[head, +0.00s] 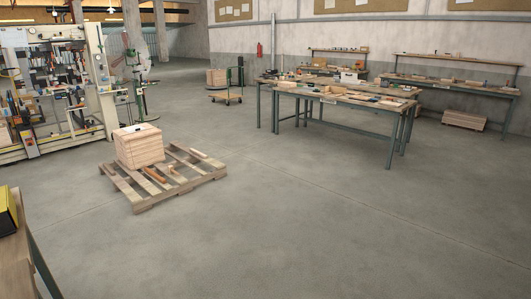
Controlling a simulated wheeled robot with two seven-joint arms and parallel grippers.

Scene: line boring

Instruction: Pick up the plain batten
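A wooden pallet (140,207) lies on the floor left of the middle. A stack of pale boards (140,149) sits on its back left part, with a small dark and white item on top. Beside the stack lie an orange-brown wooden piece (154,175) and a pale short piece (199,154), with a small pale item between them. Any of these loose pieces could be a batten; they are too small to tell which is the plain one. Neither of my grippers is in view.
Workbenches (345,103) with loose items stand at the back right. A large machine (62,95) stands at the left, and a trolley (227,97) behind the pallet. A table corner (14,262) is at the lower left. The floor (310,220) in front is clear.

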